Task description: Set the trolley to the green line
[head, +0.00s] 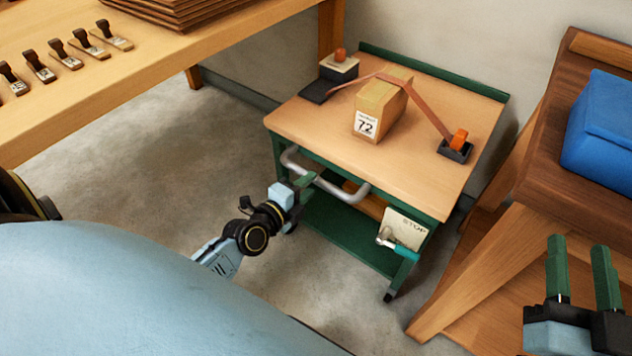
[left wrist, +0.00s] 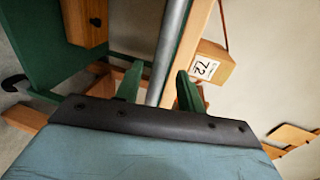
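The trolley (head: 300,120) has a wooden top, a green frame and a lower green shelf (head: 350,230). Its grey bar handle (head: 345,190) runs along the near side. My left gripper (head: 304,182) is at the left end of this handle. In the left wrist view its green fingers (left wrist: 158,90) are apart, with the grey bar (left wrist: 168,55) between them and a gap beside the left finger. My right gripper (head: 584,272) is open and empty at the lower right, away from the trolley. I see no green line on the floor.
A box marked 72 (head: 383,103) is strapped on the trolley top. A "STOP" plate (head: 405,228) and a teal-handled lever (head: 400,248) are at its near right corner. A wooden bench (head: 500,255) with a blue case (head: 605,125) stands close right. A workbench (head: 150,75) is left; floor between is clear.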

